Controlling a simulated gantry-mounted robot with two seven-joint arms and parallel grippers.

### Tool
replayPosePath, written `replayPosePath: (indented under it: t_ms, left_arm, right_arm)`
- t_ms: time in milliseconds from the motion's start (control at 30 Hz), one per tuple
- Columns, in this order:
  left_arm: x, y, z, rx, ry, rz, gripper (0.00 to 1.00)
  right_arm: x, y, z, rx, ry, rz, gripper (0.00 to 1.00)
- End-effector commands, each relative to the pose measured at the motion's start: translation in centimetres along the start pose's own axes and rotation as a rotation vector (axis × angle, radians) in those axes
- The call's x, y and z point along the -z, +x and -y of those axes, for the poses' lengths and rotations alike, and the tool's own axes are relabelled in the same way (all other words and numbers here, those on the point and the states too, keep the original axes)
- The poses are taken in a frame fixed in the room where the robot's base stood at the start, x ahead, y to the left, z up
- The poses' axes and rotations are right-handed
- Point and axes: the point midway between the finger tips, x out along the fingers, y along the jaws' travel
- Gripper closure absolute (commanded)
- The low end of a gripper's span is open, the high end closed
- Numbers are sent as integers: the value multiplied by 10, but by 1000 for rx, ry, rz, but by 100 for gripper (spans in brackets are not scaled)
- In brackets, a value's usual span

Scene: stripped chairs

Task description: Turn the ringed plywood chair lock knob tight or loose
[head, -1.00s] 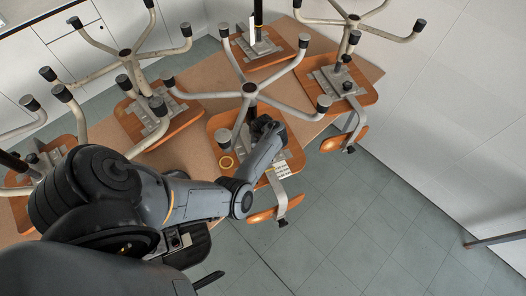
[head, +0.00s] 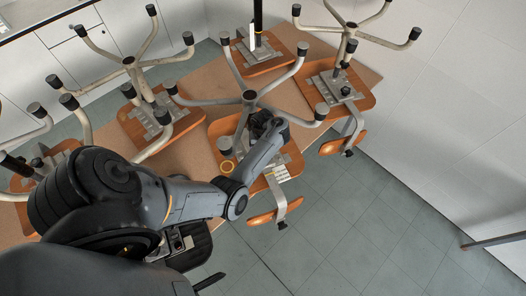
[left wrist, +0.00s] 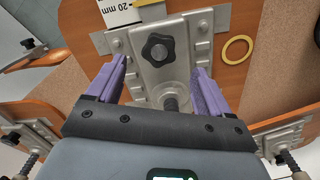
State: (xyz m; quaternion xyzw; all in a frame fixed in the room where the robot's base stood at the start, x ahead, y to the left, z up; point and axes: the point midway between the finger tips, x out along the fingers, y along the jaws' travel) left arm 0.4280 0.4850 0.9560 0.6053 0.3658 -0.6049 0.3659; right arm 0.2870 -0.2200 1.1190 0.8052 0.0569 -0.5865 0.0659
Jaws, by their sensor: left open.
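The ringed plywood chair lies upside down on the table, its orange-brown seat (head: 222,124) facing down and its star legs (head: 249,97) above. A yellow ring (left wrist: 238,49) lies on the seat; it also shows in the head view (head: 227,167). The black lobed lock knob (left wrist: 158,49) sits on the grey metal mechanism plate (left wrist: 193,28). My left gripper (left wrist: 158,64) is open, its purple fingers on either side of the knob in the left wrist view, with visible gaps. I cannot tell its height above the knob. In the head view the arm hides the knob.
More upturned plywood chairs surround it, with one at left (head: 128,62), one behind (head: 268,50) and one at right (head: 345,82). Their splayed legs crowd the space above the brown table (head: 190,150). A white "20 mm" label (left wrist: 117,10) lies by the knob plate.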

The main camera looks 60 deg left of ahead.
Motion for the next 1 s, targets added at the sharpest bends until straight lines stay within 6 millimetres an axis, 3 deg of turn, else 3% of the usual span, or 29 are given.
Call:
replayPosePath:
  t_ms: [100,300,1000]
  left_arm:
    - [1,-23,1,1,-1,-2,19]
    - [0,-38,0,0,0,0,19]
    - [-1,-40,0,0,0,1,19]
  right_arm:
    - [4,-14,0,0,0,0,57]
    - [8,-23,0,2,3,-1,57]
    - [9,-24,2,9,9,-3,57]
